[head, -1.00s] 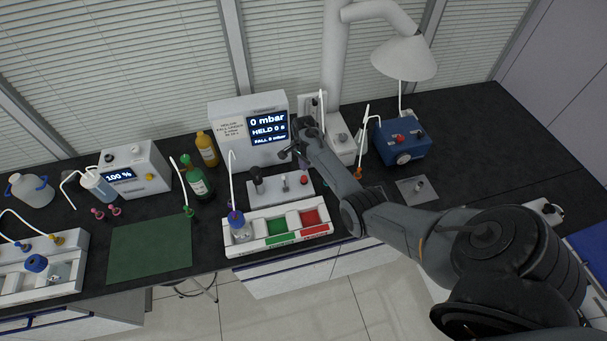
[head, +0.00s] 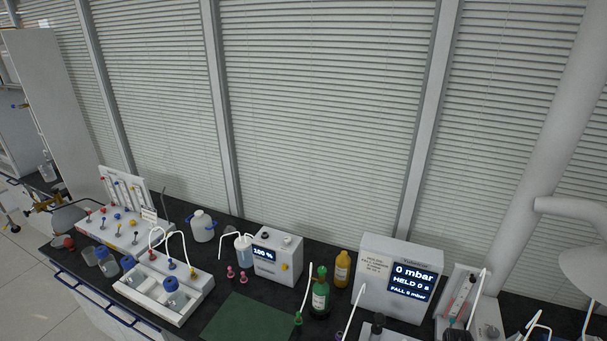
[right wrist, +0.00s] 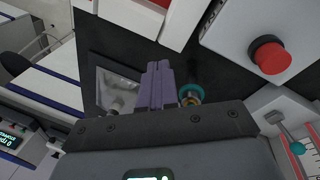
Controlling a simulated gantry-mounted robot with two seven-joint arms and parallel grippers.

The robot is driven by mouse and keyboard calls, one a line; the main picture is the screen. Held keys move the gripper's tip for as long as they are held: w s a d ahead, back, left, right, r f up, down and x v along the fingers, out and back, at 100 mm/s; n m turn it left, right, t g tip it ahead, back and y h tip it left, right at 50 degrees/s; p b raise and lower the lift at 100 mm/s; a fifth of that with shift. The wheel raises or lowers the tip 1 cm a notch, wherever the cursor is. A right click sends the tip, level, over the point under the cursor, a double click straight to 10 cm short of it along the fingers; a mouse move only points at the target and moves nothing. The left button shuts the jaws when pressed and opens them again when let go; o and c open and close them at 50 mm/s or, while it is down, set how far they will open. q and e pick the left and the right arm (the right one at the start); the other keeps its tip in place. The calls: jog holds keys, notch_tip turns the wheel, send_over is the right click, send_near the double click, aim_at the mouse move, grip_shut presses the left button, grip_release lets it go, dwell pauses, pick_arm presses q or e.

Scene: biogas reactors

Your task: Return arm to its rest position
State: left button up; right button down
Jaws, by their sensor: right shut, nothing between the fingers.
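My right gripper (right wrist: 160,84) shows in the right wrist view with its two purple-grey fingers together, shut and empty above the dark bench top (right wrist: 117,45). A teal-ringed fitting (right wrist: 191,93) is just right of the fingers in that view, and a grey plate (right wrist: 116,88) is to their left. I cannot tell whether the gripper touches the fitting. Neither of my arms shows in the head view, so the left gripper is out of sight.
The pressure box (head: 398,278) reads 0 mbar at the right of the bench. Bottles (head: 321,292), a 100 % box (head: 278,258), a green mat (head: 247,319) and a white rack (head: 163,286) stand leftward. A red button (right wrist: 269,56) is near the gripper.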

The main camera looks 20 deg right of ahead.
jog(key=s+a, duration=0.1)
jog(key=s, duration=0.2)
jog(key=s+a+f+n+h, duration=0.1)
jog(key=s, duration=0.1)
jog(key=s+a+f+n+g+p, duration=0.1)
jog(key=s, duration=0.2)
jog(key=shift+s+a, duration=0.35)
jog(key=a, duration=0.1)
jog(key=s+a+n, duration=0.2)
jog(key=shift+s+a+r+h+p, duration=0.1)
jog(key=shift+s+r+h+p, duration=0.1)
jog(key=shift+r+h+p, duration=0.15)
jog(key=s+a+r+n+t+p, duration=0.1)
jog(key=s+a+r+n, duration=0.15)
jog(key=a, duration=0.35)
jog(key=s+a+r+n+t, duration=0.1)
jog(key=a+r+n, duration=0.25)
jog(key=a, duration=0.35)
jog(key=w+a+r+n+t+y, duration=0.1)
jog(key=a+r+n+t, duration=0.1)
jog(key=a+r+n, duration=0.4)
jog(key=w+a+r+n+t+y, duration=0.1)
jog(key=a+r+n, duration=0.5)
jog(key=r, duration=0.8)
jog(key=shift+w+a+t, duration=0.55)
jog(key=shift+a+t, duration=0.45)
jog(key=shift+a, duration=0.25)
